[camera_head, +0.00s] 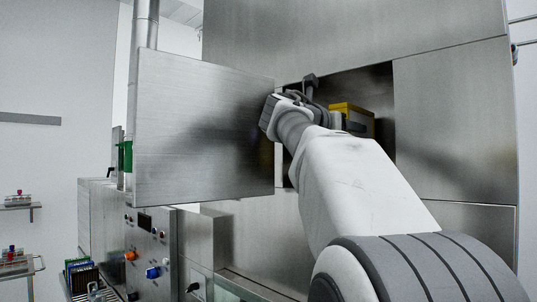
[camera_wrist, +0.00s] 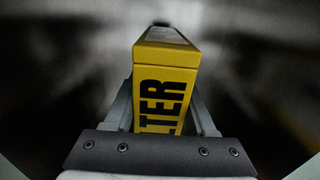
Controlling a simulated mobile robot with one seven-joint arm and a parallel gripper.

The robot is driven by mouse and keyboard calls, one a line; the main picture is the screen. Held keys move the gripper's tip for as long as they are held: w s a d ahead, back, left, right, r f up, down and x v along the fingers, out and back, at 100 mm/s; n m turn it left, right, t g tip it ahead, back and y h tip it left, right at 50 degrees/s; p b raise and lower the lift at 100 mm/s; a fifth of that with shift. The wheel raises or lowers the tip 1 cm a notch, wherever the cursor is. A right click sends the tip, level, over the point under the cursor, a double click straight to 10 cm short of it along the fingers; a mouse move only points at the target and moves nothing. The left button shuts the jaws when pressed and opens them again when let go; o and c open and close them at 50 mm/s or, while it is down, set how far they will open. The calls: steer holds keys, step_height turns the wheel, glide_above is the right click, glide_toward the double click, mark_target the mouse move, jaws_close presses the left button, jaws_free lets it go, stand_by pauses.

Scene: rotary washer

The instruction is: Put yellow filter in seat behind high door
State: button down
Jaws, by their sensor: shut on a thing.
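The yellow filter (camera_head: 355,119) shows in the head view inside the dark opening, partly hidden by my arm. In the wrist view the filter (camera_wrist: 168,80) stands between my gripper's fingers, with black letters "TER" on its near face. My gripper (camera_wrist: 163,105) is shut on it, one finger along each side. The high door (camera_head: 200,128) is a brushed-steel panel, swung open to the left of the opening (camera_head: 380,84). The seat itself is hidden behind my arm and in shadow. I cannot tell whether the filter touches it.
Steel panels (camera_head: 455,120) frame the opening above and to the right. The open door's edge is close to my wrist on the left. A control panel (camera_head: 150,250) with knobs is below the door. Shelves with small items (camera_head: 18,262) stand far left.

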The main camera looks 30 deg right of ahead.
steer(key=shift+s+a+f, duration=0.1)
steer(key=shift+a+f, duration=0.1)
steer(key=shift+f, duration=0.5)
step_height(320, 180, down, 3)
steer(key=shift+f+b, duration=0.2)
steer(key=shift+b, duration=0.5)
steer(key=shift+d+f, duration=0.2)
steer(key=shift+f, duration=0.05)
steer(key=shift+c, duration=1.1)
jaws_free()
steer(key=shift+a, duration=0.1)
